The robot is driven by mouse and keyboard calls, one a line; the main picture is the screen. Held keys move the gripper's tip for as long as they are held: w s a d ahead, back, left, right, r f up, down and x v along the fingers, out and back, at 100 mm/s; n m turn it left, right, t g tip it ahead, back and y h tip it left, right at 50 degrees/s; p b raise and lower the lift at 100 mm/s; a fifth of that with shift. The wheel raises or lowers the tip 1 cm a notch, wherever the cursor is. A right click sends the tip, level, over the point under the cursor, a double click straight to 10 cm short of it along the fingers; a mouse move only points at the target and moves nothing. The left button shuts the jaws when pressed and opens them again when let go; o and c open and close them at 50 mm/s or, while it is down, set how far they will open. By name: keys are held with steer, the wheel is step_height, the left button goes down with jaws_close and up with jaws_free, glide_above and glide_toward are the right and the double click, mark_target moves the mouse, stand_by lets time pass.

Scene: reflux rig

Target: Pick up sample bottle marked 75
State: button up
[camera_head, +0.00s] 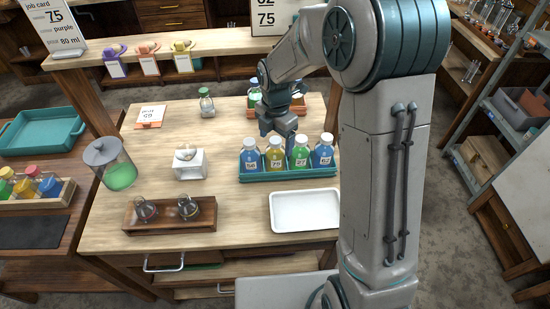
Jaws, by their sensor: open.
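The bottle whose label appears to read 75 (275,158) holds yellow liquid and has a white cap. It stands upright in the teal rack (290,175), second from the left, between a blue bottle (250,157) and a green bottle (299,154). Another blue bottle (322,153) stands at the right end. Their labels are small and hard to read. My gripper (278,132) is open, pointing down, just above and behind the yellow and green bottles. It appears apart from them and holds nothing. Its fingertips are partly hard to make out.
A white tray (304,228) lies in front of the rack. A wooden holder with round flasks (167,215) and a white stand (190,168) are to the left. An orange rack (308,110) with bottles stands behind my gripper. A green-filled jar (118,175) stands at the left edge.

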mark_target(275, 148)
steer(key=shift+w+f+p, duration=0.15)
steer(key=shift+f+p, duration=0.15)
steer(key=shift+f, duration=0.95)
steer(key=shift+w+f+p, duration=0.1)
steer(key=shift+f+p, duration=0.2)
steer(key=shift+f, duration=0.9)
steer(key=c, duration=1.3)
